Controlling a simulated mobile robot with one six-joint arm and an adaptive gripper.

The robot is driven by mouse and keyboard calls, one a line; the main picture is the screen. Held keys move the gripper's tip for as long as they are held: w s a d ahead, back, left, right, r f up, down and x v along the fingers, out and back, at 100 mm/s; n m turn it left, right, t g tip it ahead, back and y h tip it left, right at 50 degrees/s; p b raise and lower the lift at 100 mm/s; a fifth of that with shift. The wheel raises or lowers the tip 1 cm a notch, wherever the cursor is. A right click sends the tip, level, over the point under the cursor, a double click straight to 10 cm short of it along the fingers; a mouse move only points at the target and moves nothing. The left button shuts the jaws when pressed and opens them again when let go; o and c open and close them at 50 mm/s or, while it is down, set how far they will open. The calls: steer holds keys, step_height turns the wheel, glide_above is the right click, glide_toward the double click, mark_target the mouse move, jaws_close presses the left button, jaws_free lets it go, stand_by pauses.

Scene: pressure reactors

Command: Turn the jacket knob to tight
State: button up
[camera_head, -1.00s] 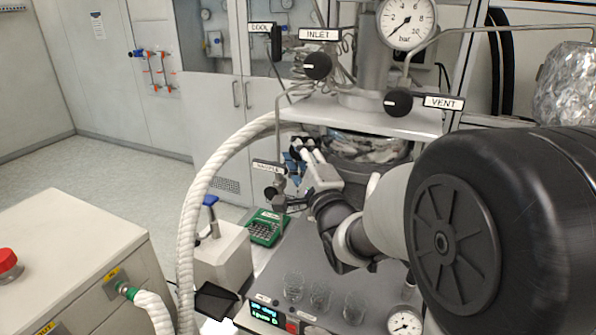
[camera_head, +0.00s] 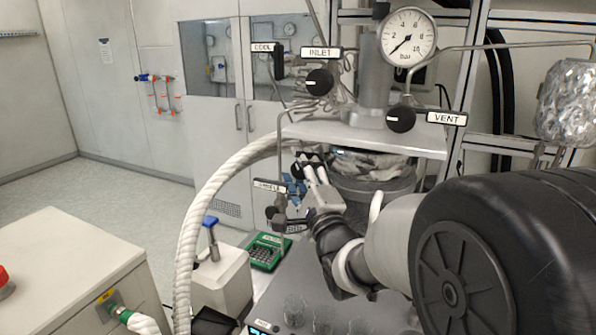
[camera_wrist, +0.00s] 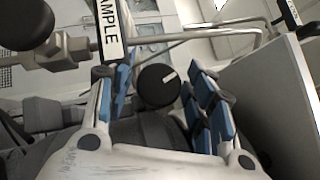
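My gripper (camera_head: 297,178) reaches in at the front left of the reactor vessel, below the shelf, in the head view. In the wrist view my gripper (camera_wrist: 160,98) is open, its blue-padded fingers on either side of a round black knob (camera_wrist: 158,86) with a white pointer mark tilted to the upper right. Gaps show between the knob and both fingers. No label for this knob is readable, so I cannot confirm it is the jacket knob. A SAMPLE label (camera_wrist: 108,30) and another black knob (camera_wrist: 25,22) are at the upper left.
INLET (camera_head: 319,82) and VENT (camera_head: 401,119) knobs sit above, beside a pressure gauge (camera_head: 408,37). A shelf (camera_head: 365,133) lies above my gripper. A thick white hose (camera_head: 190,225) arcs to the left.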

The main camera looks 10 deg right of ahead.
steer(key=shift+o, duration=0.3)
steer(key=a+v, duration=0.1)
steer(key=v, duration=0.6)
steer(key=shift+s+d, duration=0.3)
steer(key=shift+d, duration=0.2)
steer(key=shift+f, duration=0.1)
steer(key=shift+c, duration=0.2)
